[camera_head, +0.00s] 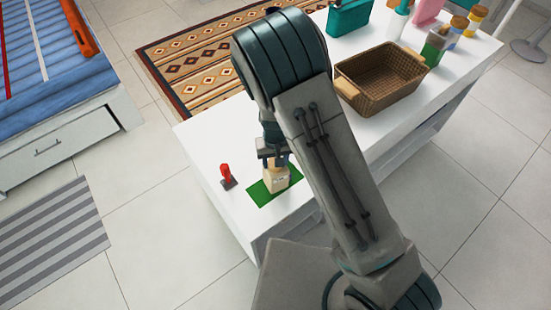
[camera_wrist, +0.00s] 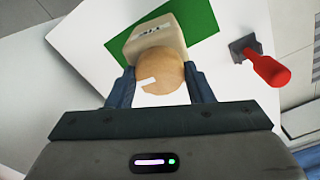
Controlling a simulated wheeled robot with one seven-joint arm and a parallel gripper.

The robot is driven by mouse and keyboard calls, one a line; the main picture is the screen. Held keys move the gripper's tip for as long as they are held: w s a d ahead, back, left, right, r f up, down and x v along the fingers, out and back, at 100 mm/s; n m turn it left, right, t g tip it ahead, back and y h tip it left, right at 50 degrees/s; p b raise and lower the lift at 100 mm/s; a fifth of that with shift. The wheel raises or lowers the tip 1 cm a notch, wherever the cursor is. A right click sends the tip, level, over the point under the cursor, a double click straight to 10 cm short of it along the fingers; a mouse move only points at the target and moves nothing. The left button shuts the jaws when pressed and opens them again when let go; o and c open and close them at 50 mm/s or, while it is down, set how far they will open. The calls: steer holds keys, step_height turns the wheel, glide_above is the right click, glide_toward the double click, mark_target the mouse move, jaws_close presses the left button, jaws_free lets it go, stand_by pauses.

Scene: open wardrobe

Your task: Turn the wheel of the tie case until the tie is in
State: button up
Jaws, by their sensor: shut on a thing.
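The tie case (camera_head: 277,180) is a small beige box standing on a green mat (camera_head: 259,193) near the front left corner of the white counter. In the wrist view the case (camera_wrist: 157,34) has a round tan wheel (camera_wrist: 163,76) with a white mark at its left. My gripper (camera_wrist: 161,88) is shut on the wheel, one finger on each side of it. In the head view my gripper (camera_head: 273,160) reaches down over the case, and my arm covers part of the counter.
A wicker basket (camera_head: 380,84) stands further back on the white counter (camera_head: 205,138). Several jars, a teal bag (camera_head: 348,16) and a pink item are at the far end. The counter's left edge is close to the red piece.

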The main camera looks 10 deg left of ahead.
steer(key=m+p, duration=0.1)
steer(key=m, duration=0.3)
steer(key=shift+m, duration=0.4)
stand_by(0.6)
stand_by(0.4)
steer(key=o, duration=1)
step_height(320, 180, up, 14)
steer(key=shift+p, duration=0.3)
steer(key=shift+f, duration=0.1)
